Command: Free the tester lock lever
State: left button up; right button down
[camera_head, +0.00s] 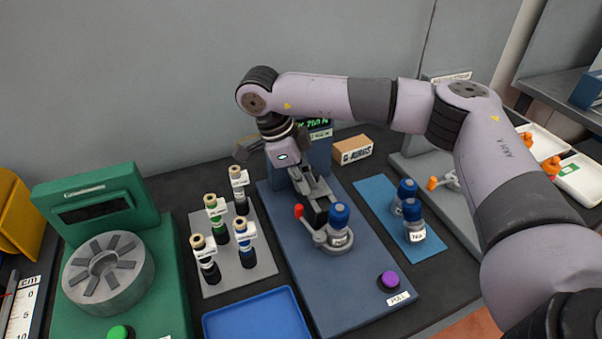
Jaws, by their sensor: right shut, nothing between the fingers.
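The tester is a dark blue base plate (357,287) in the middle of the table, with a lit green display (314,124) at its back. Its lock lever (299,211) has a red knob and a grey arm that runs to the round grey holder (334,245). A blue-capped unit (340,214) stands upright in that holder. My right gripper (318,212) points down just behind the lever and left of the blue cap. It is shut and empty; whether it touches the lever I cannot tell. My left gripper is out of view.
A purple button (389,281) sits at the tester's front. Several labelled bottles stand on a grey plate (262,270) to the left, beside a green machine (163,292). Blue-capped units stand on a blue mat (372,189) to the right. A blue tray (258,318) is in front.

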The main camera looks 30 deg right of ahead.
aim_at(316, 209)
jog(key=p+x, duration=0.1)
jog(key=x, duration=0.4)
jog(key=shift+d+f, duration=0.1)
jog(key=shift+f, duration=0.15)
jog(key=shift+s+f, duration=0.1)
jog(key=shift+f, duration=0.05)
